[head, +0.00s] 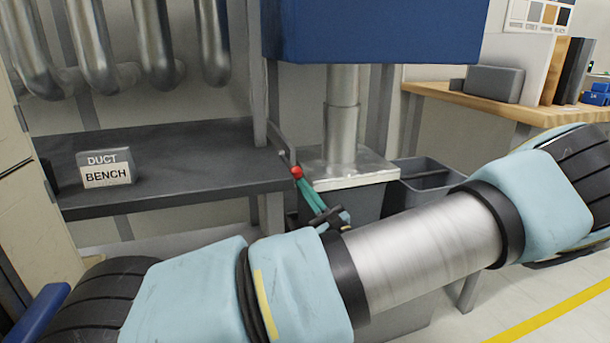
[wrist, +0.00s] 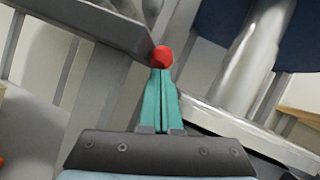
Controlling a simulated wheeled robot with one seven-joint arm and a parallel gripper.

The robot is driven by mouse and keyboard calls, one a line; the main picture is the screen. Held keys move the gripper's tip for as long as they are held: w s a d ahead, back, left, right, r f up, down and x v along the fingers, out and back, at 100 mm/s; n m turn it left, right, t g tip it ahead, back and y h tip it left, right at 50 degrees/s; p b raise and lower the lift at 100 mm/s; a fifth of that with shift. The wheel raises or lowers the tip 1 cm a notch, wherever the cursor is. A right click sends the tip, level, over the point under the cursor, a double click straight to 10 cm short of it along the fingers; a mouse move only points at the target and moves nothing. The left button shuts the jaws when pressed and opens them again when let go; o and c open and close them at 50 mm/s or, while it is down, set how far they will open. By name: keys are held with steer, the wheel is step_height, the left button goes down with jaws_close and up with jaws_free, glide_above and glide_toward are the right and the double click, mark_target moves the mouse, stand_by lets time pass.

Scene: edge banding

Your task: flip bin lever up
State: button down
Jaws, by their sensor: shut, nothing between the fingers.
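The bin lever shows as a grey rod with a red ball knob (head: 297,171) beside the bin's metal top. The knob also shows in the wrist view (wrist: 162,57), right at the tips of my gripper. My gripper (head: 303,182) has teal fingers, which are shut together with nothing between them. In the wrist view its fingertips (wrist: 161,72) meet just below the knob and seem to touch it; the exact contact is hidden. The bin (head: 345,200) is a grey box with a shiny metal lid (head: 345,168) and a pipe rising from it. My arm hides part of its front.
A dark bench (head: 180,170) with a "DUCT BENCH" sign (head: 104,168) stands to the left, its edge close to the lever. A blue housing (head: 385,30) hangs above the pipe. A grey open tub (head: 430,178) and a wooden worktop (head: 480,103) are to the right.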

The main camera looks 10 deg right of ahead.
step_height(320, 180, up, 3)
steer(key=p, duration=0.3)
steer(key=shift+g+h, duration=0.4)
step_height(320, 180, up, 7)
steer(key=m+g+h+p, duration=0.1)
steer(key=m+g+p, duration=0.15)
steer(key=p, duration=1.05)
glide_above(301, 172)
steer(key=shift+d+r+n+g, duration=0.1)
steer(key=shift+d+n+g, duration=0.15)
steer(key=shift+n+g, duration=0.2)
steer(key=shift+w+r, duration=0.1)
steer(key=shift+r, duration=0.1)
steer(key=shift+p, duration=0.3)
